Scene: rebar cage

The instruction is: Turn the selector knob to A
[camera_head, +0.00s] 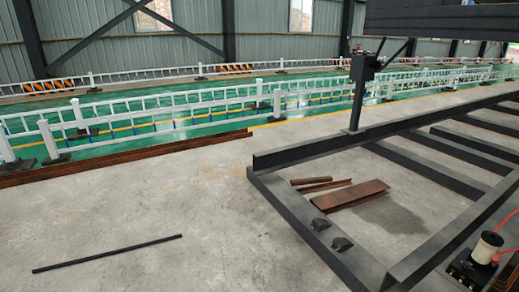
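I cannot make out a selector knob or a mark A in the head view. A dark control box (362,67) stands on a black post (356,105) behind the steel frame, with small parts at its top and side. It is too small and dark to tell whether a knob is on it. My gripper is not in view.
A black steel frame (285,212) fills the right side, with rusty plates (350,195) on the floor inside it. A device with a white cylinder (487,247) sits at the lower right. A black bar (108,253) lies on open concrete. White railings (170,110) run behind.

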